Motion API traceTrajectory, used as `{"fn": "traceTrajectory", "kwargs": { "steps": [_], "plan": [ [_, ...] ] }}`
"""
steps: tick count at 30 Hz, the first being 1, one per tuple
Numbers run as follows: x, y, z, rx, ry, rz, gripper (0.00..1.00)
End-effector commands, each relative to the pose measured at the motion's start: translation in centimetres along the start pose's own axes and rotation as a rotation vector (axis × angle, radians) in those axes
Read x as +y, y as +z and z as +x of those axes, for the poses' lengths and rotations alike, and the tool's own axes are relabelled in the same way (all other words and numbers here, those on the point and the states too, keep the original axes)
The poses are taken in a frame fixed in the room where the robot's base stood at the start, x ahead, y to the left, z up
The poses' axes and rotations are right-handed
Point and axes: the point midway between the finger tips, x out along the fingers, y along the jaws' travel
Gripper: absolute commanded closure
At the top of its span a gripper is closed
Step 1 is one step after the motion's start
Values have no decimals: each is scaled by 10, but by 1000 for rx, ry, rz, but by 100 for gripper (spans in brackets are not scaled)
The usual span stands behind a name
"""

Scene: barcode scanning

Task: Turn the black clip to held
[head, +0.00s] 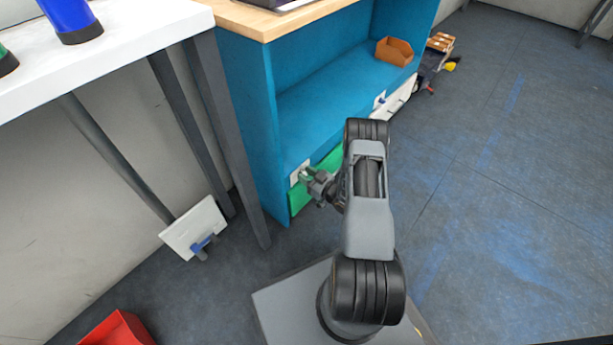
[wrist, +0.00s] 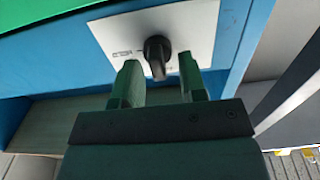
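The black clip (wrist: 157,54) is a small dark turning piece on a white plate (wrist: 190,30) in the wrist view. Its narrow end points down in the picture, toward my gripper. Small lettering is printed on the plate left of the clip, too small to read surely. My gripper (wrist: 159,66) is open, with one green finger on each side of the clip's lower end; gaps show on both sides. In the head view my gripper (head: 314,183) is at the low front of the blue shelf unit and hides the clip there. The white plate (head: 297,171) partly shows.
The blue shelf unit (head: 262,130) has a green panel (head: 299,199) beside the plate and an orange bin (head: 394,51) inside. A white plate with a blue piece (head: 194,229) stands near the table legs. A red bin (head: 117,329) is at lower left. Floor at right is clear.

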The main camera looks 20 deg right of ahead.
Motion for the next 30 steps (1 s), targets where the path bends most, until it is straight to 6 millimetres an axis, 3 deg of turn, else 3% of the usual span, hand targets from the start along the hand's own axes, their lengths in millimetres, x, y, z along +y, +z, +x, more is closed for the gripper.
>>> {"fn": "traceTrajectory", "kwargs": {
  "steps": [7,17,30],
  "plan": [
    [0,0,0,0,0,0,63],
    [0,0,0,0,0,0,94],
    [2,0,0,0,1,136,94]
  ]
}}
